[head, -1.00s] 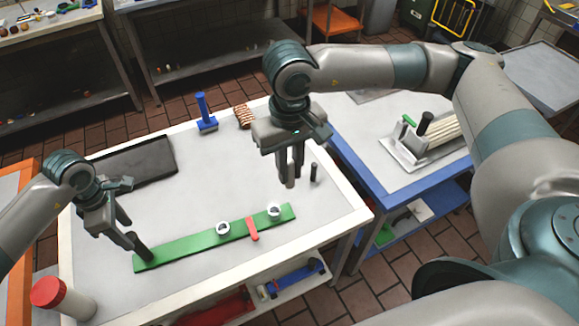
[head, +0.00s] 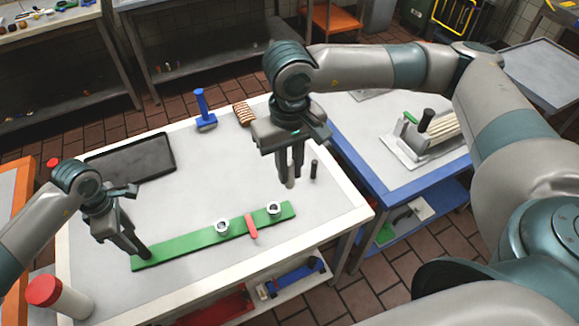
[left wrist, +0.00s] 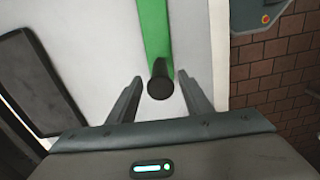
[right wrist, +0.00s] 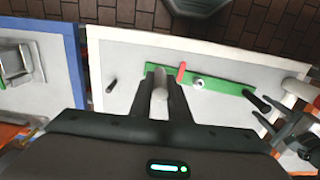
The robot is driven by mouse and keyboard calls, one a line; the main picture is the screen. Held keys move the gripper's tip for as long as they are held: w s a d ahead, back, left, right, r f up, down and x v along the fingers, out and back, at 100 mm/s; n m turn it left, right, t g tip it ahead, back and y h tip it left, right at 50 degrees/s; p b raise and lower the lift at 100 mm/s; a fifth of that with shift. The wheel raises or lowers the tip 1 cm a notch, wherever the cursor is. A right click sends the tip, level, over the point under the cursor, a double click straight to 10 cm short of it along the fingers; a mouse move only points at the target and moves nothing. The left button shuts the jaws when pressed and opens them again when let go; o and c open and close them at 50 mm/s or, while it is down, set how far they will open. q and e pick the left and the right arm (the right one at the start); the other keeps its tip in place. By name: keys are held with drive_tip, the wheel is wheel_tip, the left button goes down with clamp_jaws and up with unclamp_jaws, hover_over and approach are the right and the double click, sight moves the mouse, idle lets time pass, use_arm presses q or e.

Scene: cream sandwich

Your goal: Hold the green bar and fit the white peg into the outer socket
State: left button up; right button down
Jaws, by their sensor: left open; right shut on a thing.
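The green bar (head: 187,243) lies on the white table with two white ring sockets, the inner socket (head: 222,226) and the outer socket (head: 274,208) near its right end. A red piece (head: 251,226) lies across it between the sockets. A black upright handle (left wrist: 160,82) stands at its left end. My left gripper (head: 136,248) is open, its fingers on either side of the handle with gaps in the left wrist view. My right gripper (head: 289,181) is shut on the white peg (right wrist: 160,92) and holds it above the table, behind the outer socket.
A black peg (head: 314,169) stands right of my right gripper. A dark tray (head: 130,162), a blue tool (head: 205,110) and a brown ribbed block (head: 243,114) sit at the back. A red-capped white container (head: 62,298) stands at the front left.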

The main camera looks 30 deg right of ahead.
sight(140, 248)
use_arm(q)
drive_tip(key=shift+f+b, duration=1.45)
drive_tip(key=shift+f, duration=2.45)
use_arm(e)
drive_tip(key=shift+f, duration=1.6)
use_arm(q)
clamp_jaws()
unclamp_jaws()
clamp_jaws()
